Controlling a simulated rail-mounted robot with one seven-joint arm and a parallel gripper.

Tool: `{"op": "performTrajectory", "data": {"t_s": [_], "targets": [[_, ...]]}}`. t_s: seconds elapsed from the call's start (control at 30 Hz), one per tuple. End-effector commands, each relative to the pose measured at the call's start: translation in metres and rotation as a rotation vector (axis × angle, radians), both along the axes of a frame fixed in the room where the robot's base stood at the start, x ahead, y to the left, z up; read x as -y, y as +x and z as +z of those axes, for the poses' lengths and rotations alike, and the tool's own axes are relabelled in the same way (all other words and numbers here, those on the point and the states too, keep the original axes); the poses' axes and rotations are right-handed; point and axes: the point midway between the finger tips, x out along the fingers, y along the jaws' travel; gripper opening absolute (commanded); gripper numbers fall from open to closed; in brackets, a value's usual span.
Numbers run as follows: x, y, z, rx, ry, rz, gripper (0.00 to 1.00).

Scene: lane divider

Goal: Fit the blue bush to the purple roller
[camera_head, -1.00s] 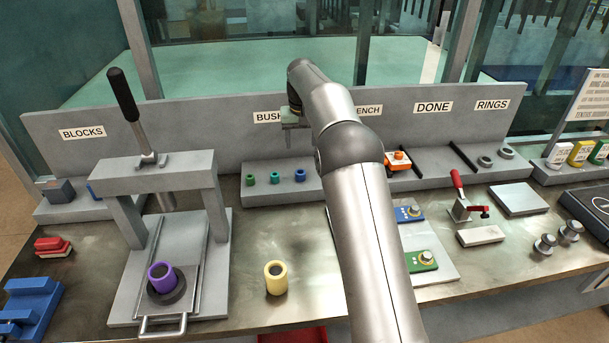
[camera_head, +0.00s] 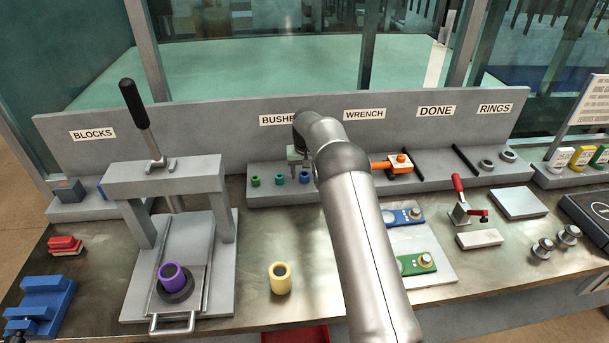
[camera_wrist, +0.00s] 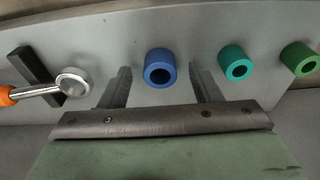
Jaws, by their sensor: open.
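The blue bush (camera_head: 305,178) stands on the grey shelf under the bushes sign, at the right end of a row of three. In the wrist view the blue bush (camera_wrist: 159,69) lies between my two spread fingers. My gripper (camera_wrist: 160,90) is open and empty, its fingers on either side of the bush; I cannot tell how far above the shelf they are. In the head view my gripper (camera_head: 297,158) is partly hidden by my arm. The purple roller (camera_head: 171,276) stands upright on a dark round base (camera_head: 178,293) on the press's sliding tray.
A teal bush (camera_wrist: 238,63) and a green bush (camera_wrist: 299,59) stand beside the blue one. An orange-handled wrench (camera_head: 388,163) lies on the other side. The press (camera_head: 165,178) with its black lever stands at left. A yellow roller (camera_head: 280,278) stands on the open table.

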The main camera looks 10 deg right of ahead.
Motion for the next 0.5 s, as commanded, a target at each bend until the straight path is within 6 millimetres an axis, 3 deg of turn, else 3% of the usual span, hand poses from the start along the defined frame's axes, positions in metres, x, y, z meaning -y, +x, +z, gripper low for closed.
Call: {"op": "performTrajectory", "data": {"t_s": [0.2, 0.37, 0.5], "targets": [[0.0001, 0.0002, -0.0007, 0.001, 0.0, 0.0, 0.55], [0.0, 0.0002, -0.0006, 0.0, 0.0, 0.0, 0.1], [0.0, 0.0001, -0.0003, 0.001, 0.0, 0.0, 0.09]]}}
